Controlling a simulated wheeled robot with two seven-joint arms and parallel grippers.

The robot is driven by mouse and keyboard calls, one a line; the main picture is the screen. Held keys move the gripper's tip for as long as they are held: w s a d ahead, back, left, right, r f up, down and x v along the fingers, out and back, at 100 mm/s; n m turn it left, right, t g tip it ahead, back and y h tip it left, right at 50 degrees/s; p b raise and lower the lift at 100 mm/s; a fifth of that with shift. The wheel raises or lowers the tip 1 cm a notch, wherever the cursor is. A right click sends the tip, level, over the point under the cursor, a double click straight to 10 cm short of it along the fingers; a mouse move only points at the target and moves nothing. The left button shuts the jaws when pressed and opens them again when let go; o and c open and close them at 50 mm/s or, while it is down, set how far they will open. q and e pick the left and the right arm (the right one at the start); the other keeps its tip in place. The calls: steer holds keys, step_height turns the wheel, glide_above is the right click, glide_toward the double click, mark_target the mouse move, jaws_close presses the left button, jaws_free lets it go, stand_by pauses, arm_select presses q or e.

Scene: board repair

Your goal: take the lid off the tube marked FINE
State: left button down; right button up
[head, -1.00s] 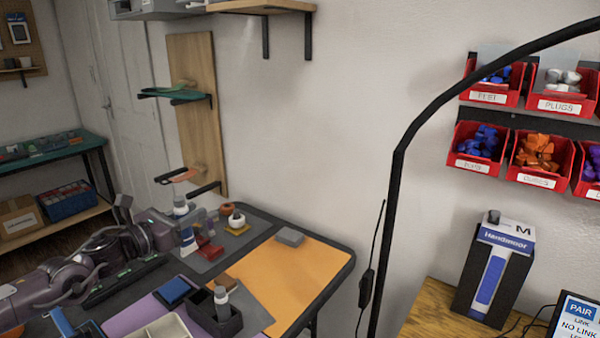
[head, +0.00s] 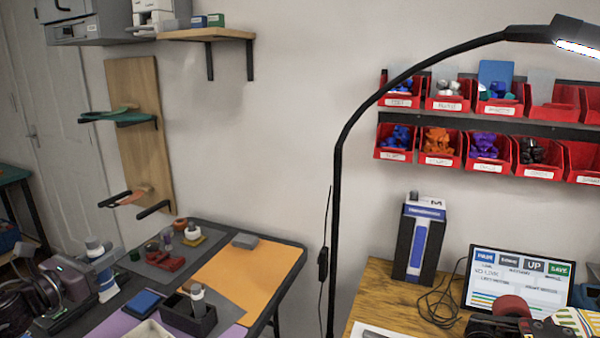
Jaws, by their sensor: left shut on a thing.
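My left gripper (head: 104,264) is shut on an upright tube (head: 107,289) at the left side of the work table. The tube has a grey lid (head: 93,243) on top, and a white and blue part shows below the jaws. The jaws hide its middle, and no marking can be read. A second pale tube with a grey top (head: 197,293) stands in a black holder (head: 188,318) near the front of the table. I cannot read a label on it either.
Small parts, including a red piece (head: 165,263), lie on the grey mat. A blue pad (head: 142,301) and a grey block (head: 245,240) are on the table. The orange mat (head: 238,278) is mostly clear. A black lamp pole (head: 335,220) stands right of the table.

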arm_select(q)
steer(key=s+d+f+n+y+p, duration=0.1)
steer(key=s+d+f, duration=0.25)
steer(key=d, duration=0.25)
steer(key=s+d+f+y+p, duration=0.1)
steer(key=s+d+f, duration=0.1)
steer(key=d+f, duration=0.4)
steer(key=s+d+n+t+y+p, duration=0.1)
steer(key=s+d+n+y, duration=0.2)
steer(key=s+d, duration=0.5)
steer(key=shift+s+d+y, duration=0.2)
steer(key=shift+d+y, duration=0.15)
steer(key=shift+y, duration=0.55)
